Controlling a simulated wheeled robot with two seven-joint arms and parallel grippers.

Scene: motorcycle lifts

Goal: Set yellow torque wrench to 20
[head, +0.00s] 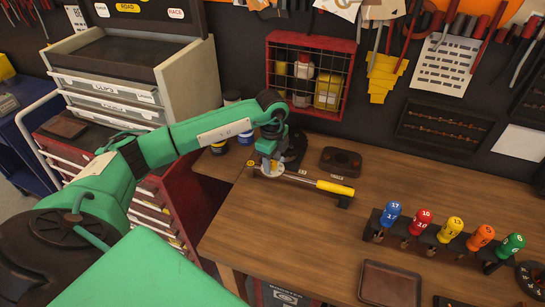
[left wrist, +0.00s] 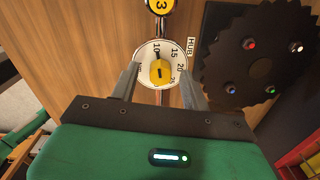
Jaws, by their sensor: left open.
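The yellow torque wrench (head: 334,187) lies on the wooden workbench, its yellow grip toward the right and its dial end at the left. My left gripper (head: 270,168) points down over the dial end. In the left wrist view the white dial (left wrist: 142,56) carries numbers including 10, 15 and 20, with a yellow knob (left wrist: 160,72) at its centre. The open fingers of my left gripper (left wrist: 160,77) stand on either side of the dial, the knob between them. I cannot tell for certain which number the knob's dark mark points at. My right gripper is not in view.
A black toothed disc (left wrist: 252,65) with coloured lights lies close right of the dial, beside a HUB label. A rack of numbered coloured-handle tools (head: 438,238) and a brown tray (head: 390,284) sit to the right. A red wire cage (head: 308,72) hangs behind.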

